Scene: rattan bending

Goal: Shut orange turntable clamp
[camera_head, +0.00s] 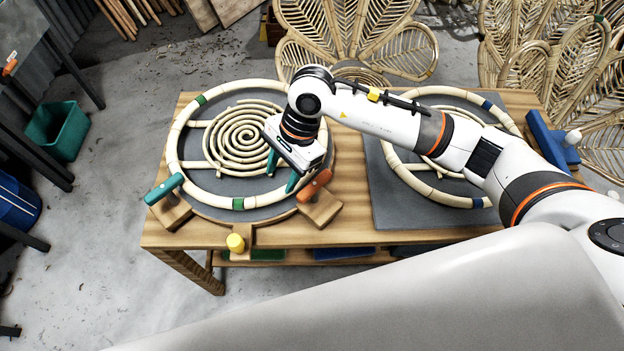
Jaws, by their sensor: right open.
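The orange turntable clamp (314,186) sits on a wooden block at the front right of the round grey turntable (215,212). Its handle lies slanted, from lower left to upper right; I cannot tell how its jaw stands on the ring. A pale rattan ring (190,187) with green bands lies on the turntable around a rattan spiral (240,138). My right gripper (282,173) is open and empty, pointing down over the ring's right side. Its teal fingertips are just left of the orange handle, apparently apart from it. My left gripper is not in view.
A teal clamp (163,189) stands at the turntable's front left, and a yellow knob (236,243) at its front. Another rattan ring (440,199) lies on a grey mat at right, partly under my right arm. A blue fixture (546,140) stands at the table's right end.

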